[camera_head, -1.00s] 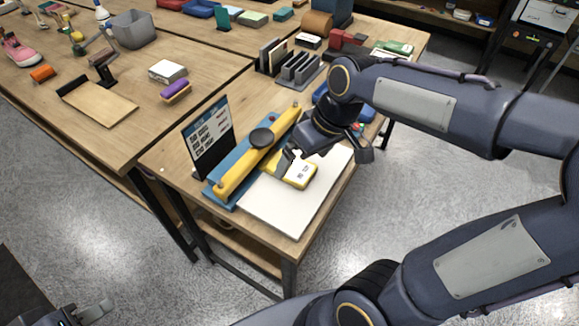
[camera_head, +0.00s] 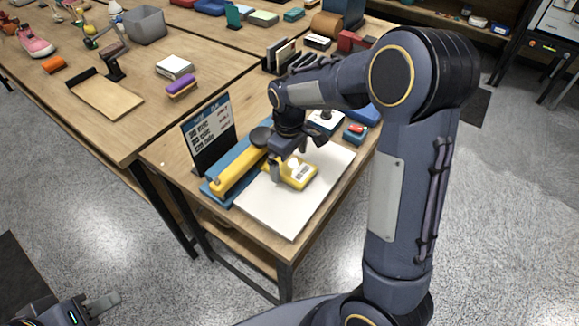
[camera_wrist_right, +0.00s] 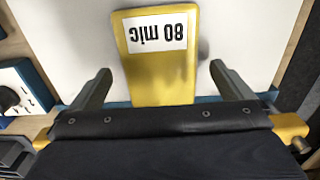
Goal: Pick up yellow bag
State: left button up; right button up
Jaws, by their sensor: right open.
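The yellow bag (camera_head: 298,172) lies flat on a white board on the near table. It carries a white label with dark print. In the right wrist view the yellow bag (camera_wrist_right: 160,72) lies between the two fingers, its label reading "80 mic" upside down. My right gripper (camera_head: 289,165) is above the bag, pointing down. In the wrist view the right gripper (camera_wrist_right: 158,85) is open, with a gap between each finger and the bag. My left gripper (camera_head: 97,308) is at the bottom left corner, over the floor, away from the table; its jaws are only partly visible.
The white board (camera_head: 272,207) lies beside a blue and yellow sealing device (camera_head: 232,172). A dark sign with a printed sheet (camera_head: 208,137) stands behind it. A second large table (camera_head: 125,125) at left holds several items.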

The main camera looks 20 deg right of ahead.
jog(key=shift+f, duration=0.85)
jog(key=shift+c, duration=0.4)
jog(key=c, duration=1)
jog(key=shift+c, duration=0.2)
jog(key=shift+r, duration=0.25)
